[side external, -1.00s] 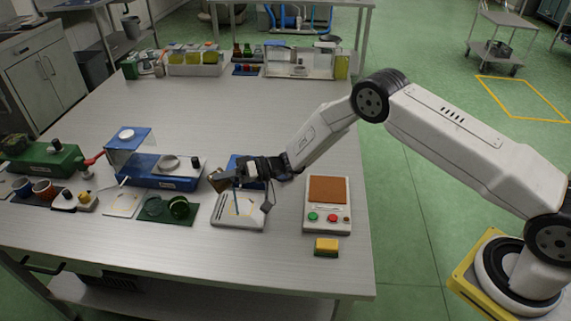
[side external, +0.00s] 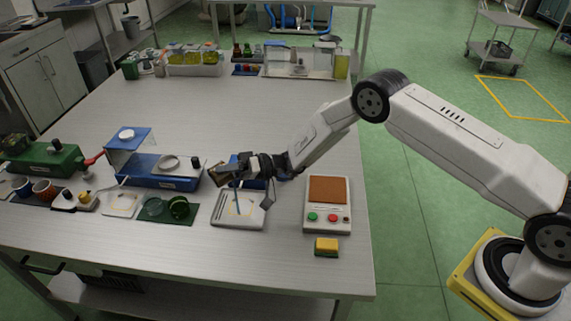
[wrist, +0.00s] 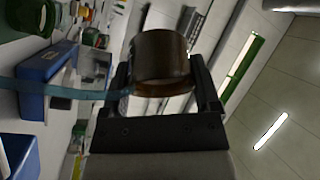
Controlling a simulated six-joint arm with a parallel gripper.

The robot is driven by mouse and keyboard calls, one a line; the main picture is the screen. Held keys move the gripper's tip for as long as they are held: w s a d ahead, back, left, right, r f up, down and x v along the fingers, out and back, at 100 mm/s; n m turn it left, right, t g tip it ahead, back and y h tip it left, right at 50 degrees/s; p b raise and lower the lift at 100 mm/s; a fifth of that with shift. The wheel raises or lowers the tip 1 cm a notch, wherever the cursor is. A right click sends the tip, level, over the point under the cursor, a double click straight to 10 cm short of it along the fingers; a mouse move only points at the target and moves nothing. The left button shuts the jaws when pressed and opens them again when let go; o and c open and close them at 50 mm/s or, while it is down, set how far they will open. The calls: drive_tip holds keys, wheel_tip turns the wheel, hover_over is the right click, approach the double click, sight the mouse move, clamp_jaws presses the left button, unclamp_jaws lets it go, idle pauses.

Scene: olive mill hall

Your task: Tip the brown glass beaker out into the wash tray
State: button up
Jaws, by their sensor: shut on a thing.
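My gripper (side external: 228,172) is shut on the brown glass beaker (wrist: 160,62) and holds it above the bench. The beaker shows between both fingers in the wrist view, and its small brown end (side external: 218,177) shows in the side view. It looks tilted well over, as the wrist view is turned with the ceiling at right. I cannot tell what is inside it.
A button panel (side external: 327,205) and yellow sponge (side external: 326,246) are right. The bench middle is clear.

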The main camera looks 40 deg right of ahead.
drive_tip(key=shift+d+r+m+y, duration=0.15)
drive_tip(key=shift+r+m+y, duration=0.15)
drive_tip(key=shift+r+y, duration=0.3)
idle(0.6)
wheel_tip(320, 180, down, 7)
drive_tip(key=a+n+g+h, duration=0.1)
drive_tip(key=a+h, duration=0.1)
drive_tip(key=h, duration=0.2)
drive_tip(key=shift+a+r+n+h, duration=0.15)
drive_tip(key=shift+r+n+h, duration=0.05)
drive_tip(key=shift+n+h, duration=0.2)
drive_tip(key=shift+f, duration=0.1)
drive_tip(key=shift+a+f+n+g+h, duration=0.1)
drive_tip(key=shift+f+n+g+h, duration=0.1)
drive_tip(key=shift+f+h, duration=0.5)
drive_tip(key=shift+a+f+n+g+h, duration=0.1)
drive_tip(key=shift+f+g+h, duration=0.15)
drive_tip(key=shift+f, duration=0.85)
drive_tip(key=shift+a+f+n+h+p, duration=0.15)
drive_tip(key=shift+a+h, duration=0.1)
drive_tip(key=shift+h, duration=0.6)
drive_tip(key=shift+a+f+n+h+p, duration=0.15)
drive_tip(key=shift+a+h, duration=0.05)
drive_tip(key=shift+h, duration=0.6)
drive_tip(key=shift+a+f+n+g+h+p, duration=0.15)
drive_tip(key=shift+a+f+n+h, duration=0.1)
drive_tip(key=shift+a+h, duration=0.6)
drive_tip(key=shift+a+f+n+g+h+p, duration=0.1)
drive_tip(key=shift+a+f+n+h+p, duration=0.1)
drive_tip(key=shift+a+h, duration=0.6)
